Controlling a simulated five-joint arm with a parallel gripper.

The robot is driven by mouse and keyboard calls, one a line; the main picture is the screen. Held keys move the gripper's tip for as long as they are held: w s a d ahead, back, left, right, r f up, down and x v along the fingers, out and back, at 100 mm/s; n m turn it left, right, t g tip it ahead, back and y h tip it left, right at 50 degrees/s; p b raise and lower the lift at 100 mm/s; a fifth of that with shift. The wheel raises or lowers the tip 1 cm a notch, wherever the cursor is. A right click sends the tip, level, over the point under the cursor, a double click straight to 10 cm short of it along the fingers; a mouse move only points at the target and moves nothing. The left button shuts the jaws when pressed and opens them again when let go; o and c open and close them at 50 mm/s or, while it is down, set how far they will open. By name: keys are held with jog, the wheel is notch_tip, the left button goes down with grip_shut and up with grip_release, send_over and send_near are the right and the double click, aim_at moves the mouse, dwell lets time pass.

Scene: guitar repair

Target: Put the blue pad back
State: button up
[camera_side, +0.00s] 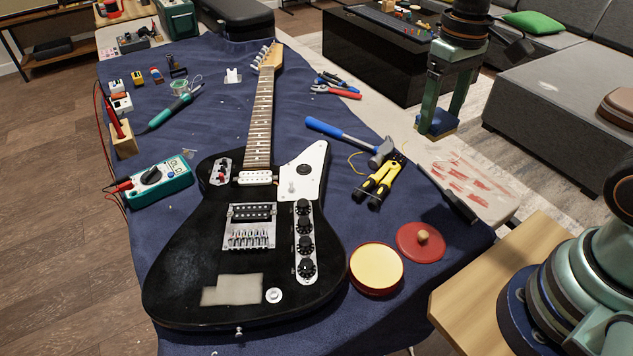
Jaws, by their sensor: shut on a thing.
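The blue pad (436,124) is a small block with a blue upper face and a tan edge, at the upper right of the side view. My gripper (440,117) comes down over it from above, with its two green fingers shut on it. The pad is at or over the far right edge of the blue-covered table (330,210). I cannot tell whether it touches the surface below. The fingers hide part of it.
A black guitar (190,270) fills the middle of the table. A blue-handled hammer (340,134) and yellow-handled pliers (380,180) lie left of my gripper. A red tin (376,267) with a pale yellow top and a red knobbed lid (421,243) are nearer. A teal meter (158,182) is left.

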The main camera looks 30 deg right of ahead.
notch_tip(320, 180, down, 19)
jog(key=shift+r, duration=0.1)
dwell(0.4)
jog(key=shift+f, duration=0.2)
jog(key=o, duration=1.4)
notch_tip(320, 180, up, 12)
notch_tip(320, 180, up, 11)
jog(key=t, duration=0.5)
send_over(413, 206)
jog(key=s+d, duration=0.1)
jog(key=s, duration=0.1)
jog(key=shift+s+d, duration=0.1)
jog(key=shift+s, duration=0.05)
jog(key=shift+s+d+r+t, duration=0.1)
jog(key=shift+s+r+t, duration=0.25)
jog(key=shift+r, duration=0.3)
